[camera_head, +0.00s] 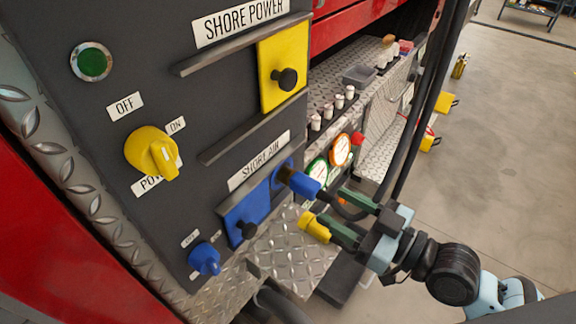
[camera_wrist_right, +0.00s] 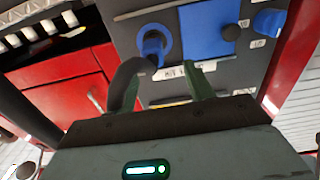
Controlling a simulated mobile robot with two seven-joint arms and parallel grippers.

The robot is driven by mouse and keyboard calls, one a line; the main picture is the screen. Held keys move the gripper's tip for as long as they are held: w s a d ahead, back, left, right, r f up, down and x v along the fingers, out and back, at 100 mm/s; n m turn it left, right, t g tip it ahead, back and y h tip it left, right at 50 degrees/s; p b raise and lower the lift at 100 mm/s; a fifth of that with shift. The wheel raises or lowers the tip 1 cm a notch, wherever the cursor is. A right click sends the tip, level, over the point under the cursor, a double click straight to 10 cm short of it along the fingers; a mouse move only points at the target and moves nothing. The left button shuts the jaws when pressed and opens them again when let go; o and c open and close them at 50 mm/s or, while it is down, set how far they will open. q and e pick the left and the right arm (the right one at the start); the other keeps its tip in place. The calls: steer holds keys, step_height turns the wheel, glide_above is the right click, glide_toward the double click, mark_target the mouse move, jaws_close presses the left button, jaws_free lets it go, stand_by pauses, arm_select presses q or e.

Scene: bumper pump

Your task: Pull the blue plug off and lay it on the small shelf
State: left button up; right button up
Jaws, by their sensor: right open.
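The blue plug (camera_head: 303,184) sits in the blue-ringed SHORE AIR socket, with a dark hose hanging from it. In the right wrist view the plug (camera_wrist_right: 153,46) is ahead of the fingers, in its round socket. My right gripper (camera_head: 334,210) is open, its green fingers pointing at the panel just right of and below the plug. I see no clear contact with the plug. My left gripper is not in view.
A yellow fitting (camera_head: 314,227) shows by the lower fingertip. A blue square cover (camera_head: 247,215) and blue knob (camera_head: 204,260) are left of the plug. Gauges (camera_head: 341,150) stand behind it. Black hoses (camera_head: 425,100) hang at the right. Open floor lies beyond.

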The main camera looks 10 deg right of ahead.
mark_target(301, 182)
steer(key=shift+a+r, duration=0.1)
steer(key=shift+a, duration=0.05)
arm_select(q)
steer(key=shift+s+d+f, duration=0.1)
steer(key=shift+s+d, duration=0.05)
arm_select(e)
steer(key=p+x, duration=0.1)
steer(key=x, duration=0.6)
steer(key=shift+w, duration=0.25)
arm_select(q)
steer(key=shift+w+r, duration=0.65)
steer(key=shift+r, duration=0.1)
arm_select(e)
steer(key=shift+x, duration=1)
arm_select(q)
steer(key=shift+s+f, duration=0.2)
arm_select(e)
steer(key=shift+w+d, duration=0.25)
steer(key=shift+d, duration=0.1)
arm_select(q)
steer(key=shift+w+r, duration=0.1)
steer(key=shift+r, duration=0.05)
arm_select(e)
steer(key=shift+c, duration=0.2)
